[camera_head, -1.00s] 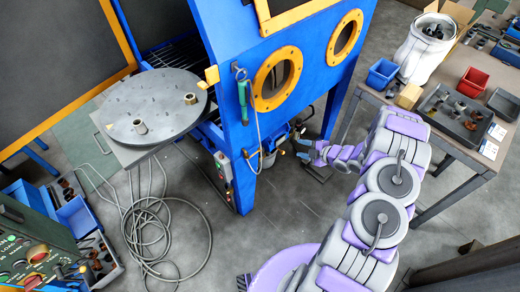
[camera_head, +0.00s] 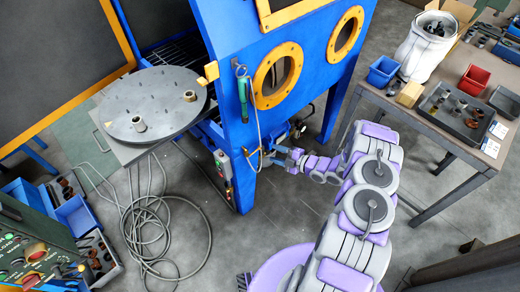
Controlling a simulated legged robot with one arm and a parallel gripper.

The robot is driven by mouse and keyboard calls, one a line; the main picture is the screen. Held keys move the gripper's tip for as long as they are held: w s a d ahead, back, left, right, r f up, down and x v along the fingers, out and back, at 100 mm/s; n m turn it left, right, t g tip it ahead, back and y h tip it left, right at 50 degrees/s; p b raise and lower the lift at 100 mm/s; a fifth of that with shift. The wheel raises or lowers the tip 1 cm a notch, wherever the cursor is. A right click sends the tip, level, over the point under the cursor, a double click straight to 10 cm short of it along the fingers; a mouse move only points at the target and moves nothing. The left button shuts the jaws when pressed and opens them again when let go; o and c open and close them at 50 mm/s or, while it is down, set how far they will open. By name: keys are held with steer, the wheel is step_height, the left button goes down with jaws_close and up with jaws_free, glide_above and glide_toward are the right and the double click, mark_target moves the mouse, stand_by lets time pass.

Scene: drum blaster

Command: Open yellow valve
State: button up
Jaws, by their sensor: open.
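A small yellow valve (camera_head: 255,154) sits on the pipework low on the front of the blue blasting cabinet, beside the cabinet leg. My gripper (camera_head: 276,155) is at the right of the valve, its blue-grey fingers open and pointing left towards it. The fingers and the fittings overlap in the picture, so I cannot tell whether they touch or whether the handle is between them. The exact position of the valve handle is too small to tell.
The blue cabinet (camera_head: 235,140) with round yellow-rimmed ports stands over the valve. A control box (camera_head: 222,165) hangs on its leg. A table (camera_head: 425,130) with bins is at the right. Loose cables (camera_head: 150,220) lie at the left. The floor below my gripper is clear.

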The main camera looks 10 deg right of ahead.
mark_target(260, 148)
steer(key=b+x, duration=0.1)
steer(key=x, duration=0.7)
steer(key=shift+w+a+f, duration=0.1)
steer(key=shift+w+a, duration=0.1)
steer(key=shift+w, duration=0.05)
jaws_close()
stand_by(0.3)
